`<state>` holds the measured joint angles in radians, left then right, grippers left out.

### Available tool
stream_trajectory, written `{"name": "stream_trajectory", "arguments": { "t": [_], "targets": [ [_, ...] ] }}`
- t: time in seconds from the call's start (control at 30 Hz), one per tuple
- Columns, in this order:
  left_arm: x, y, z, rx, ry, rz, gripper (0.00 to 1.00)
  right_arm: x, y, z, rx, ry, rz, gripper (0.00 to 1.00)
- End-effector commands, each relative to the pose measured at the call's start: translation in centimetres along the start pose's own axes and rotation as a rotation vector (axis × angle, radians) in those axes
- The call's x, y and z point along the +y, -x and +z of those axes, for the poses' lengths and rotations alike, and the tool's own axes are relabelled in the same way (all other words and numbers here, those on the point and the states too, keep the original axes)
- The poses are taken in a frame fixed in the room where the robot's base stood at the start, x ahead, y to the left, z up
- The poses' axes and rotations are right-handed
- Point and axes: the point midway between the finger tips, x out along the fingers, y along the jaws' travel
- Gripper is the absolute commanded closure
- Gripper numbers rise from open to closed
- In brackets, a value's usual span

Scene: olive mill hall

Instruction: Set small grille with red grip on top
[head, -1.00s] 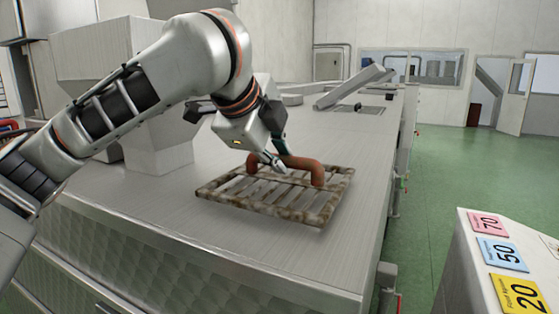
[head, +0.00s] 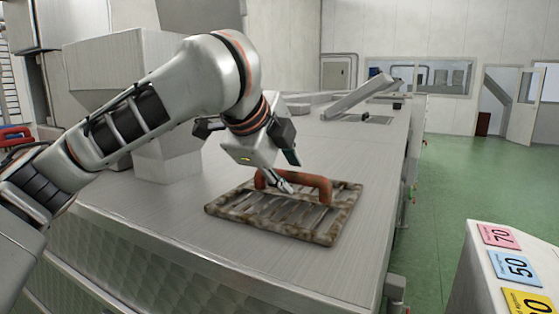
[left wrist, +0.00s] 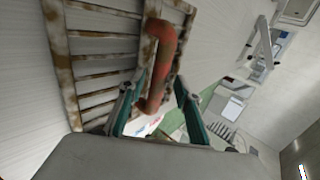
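The small grille (head: 335,230) is a rusty, slatted metal rectangle that appears to lie flat on the brushed-metal top (head: 235,245), near its right edge. Its red grip (head: 322,185) is a worn arch standing up from the slats. The grille fills the upper left of the left wrist view (left wrist: 62,70). My left gripper (head: 285,178) is low at the grip. In the left wrist view its fingers (left wrist: 158,88) are apart, with the red grip (left wrist: 165,45) between or just beyond their tips and a gap showing. My right gripper is in neither view.
A grey hopper-shaped block (head: 165,150) stands left behind my left arm. A slanted metal chute (head: 357,97) lies farther back. A white panel with numbered labels (head: 515,265) is at lower right. Green floor (head: 450,185) is open beyond the edge.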

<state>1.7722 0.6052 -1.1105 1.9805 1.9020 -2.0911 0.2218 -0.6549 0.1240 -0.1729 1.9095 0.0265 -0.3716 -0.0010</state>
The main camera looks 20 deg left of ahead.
Motion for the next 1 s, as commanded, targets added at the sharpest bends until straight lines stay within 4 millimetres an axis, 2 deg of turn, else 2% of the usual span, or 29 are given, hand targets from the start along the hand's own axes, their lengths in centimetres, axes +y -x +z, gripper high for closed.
{"name": "stream_trajectory", "arguments": {
  "t": [0.17,0.4,0.6,0.8,1.0],
  "targets": [
    [-0.1,2.4,0.1,-0.002,-0.002,-0.007,0.67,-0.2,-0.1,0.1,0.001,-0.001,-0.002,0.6],
    [-0.1,6.9,0.1,-0.003,-0.001,-0.007,0.67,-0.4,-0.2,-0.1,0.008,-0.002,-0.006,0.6],
    [-0.1,10.0,0.0,-0.002,-0.001,-0.005,0.67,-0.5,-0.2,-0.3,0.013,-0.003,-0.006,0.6],
    [0.0,11.5,0.0,-0.002,-0.001,-0.002,0.67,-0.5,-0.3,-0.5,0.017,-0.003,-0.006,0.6],
    [0.0,11.8,0.0,-0.001,-0.001,0.0,0.67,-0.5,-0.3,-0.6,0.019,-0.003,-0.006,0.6]
  ]
}}
